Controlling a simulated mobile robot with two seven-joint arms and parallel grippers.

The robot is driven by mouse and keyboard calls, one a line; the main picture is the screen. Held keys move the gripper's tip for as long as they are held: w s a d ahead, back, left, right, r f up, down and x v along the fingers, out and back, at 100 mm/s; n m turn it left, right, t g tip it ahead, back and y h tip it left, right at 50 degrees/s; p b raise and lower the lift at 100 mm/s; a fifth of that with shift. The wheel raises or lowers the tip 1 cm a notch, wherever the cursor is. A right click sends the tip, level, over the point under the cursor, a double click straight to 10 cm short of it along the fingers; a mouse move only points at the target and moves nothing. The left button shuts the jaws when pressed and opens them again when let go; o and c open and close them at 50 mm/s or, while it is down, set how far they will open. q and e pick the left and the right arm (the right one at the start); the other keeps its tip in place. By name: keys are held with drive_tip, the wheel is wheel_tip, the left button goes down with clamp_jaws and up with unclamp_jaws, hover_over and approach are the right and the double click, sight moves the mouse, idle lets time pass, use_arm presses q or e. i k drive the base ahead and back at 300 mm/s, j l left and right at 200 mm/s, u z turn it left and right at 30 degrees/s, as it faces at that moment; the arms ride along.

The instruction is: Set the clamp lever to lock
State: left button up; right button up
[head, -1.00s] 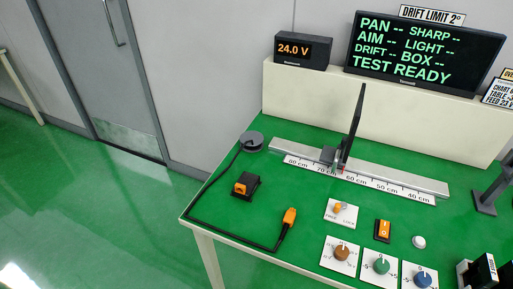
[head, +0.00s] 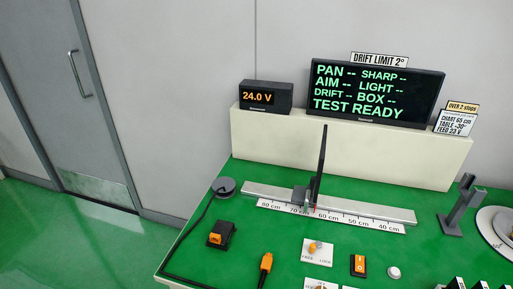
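The clamp lever (head: 313,248) is a small orange-tipped lever on a white plate (head: 325,255) on the green bench. The plate carries the words FREE at left and LOCK at right. The orange part appears to sit toward the FREE side, but it is too small to be sure of its exact angle. Behind it, a dark upright panel (head: 321,160) stands on a carriage on the metal rail (head: 375,212), between the 60 and 70 cm marks. Neither of my grippers shows in the head view.
An orange rocker switch (head: 359,265) and a white button (head: 394,272) are right of the lever plate. An orange-ended cable (head: 266,263) and a black box with an orange part (head: 220,235) lie left. The screen (head: 375,92) reads TEST READY. A dark stand (head: 460,207) rises at right.

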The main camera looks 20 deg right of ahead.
sight(313, 246)
drive_tip(key=k+j+z, duration=0.1)
drive_tip(key=z, duration=1)
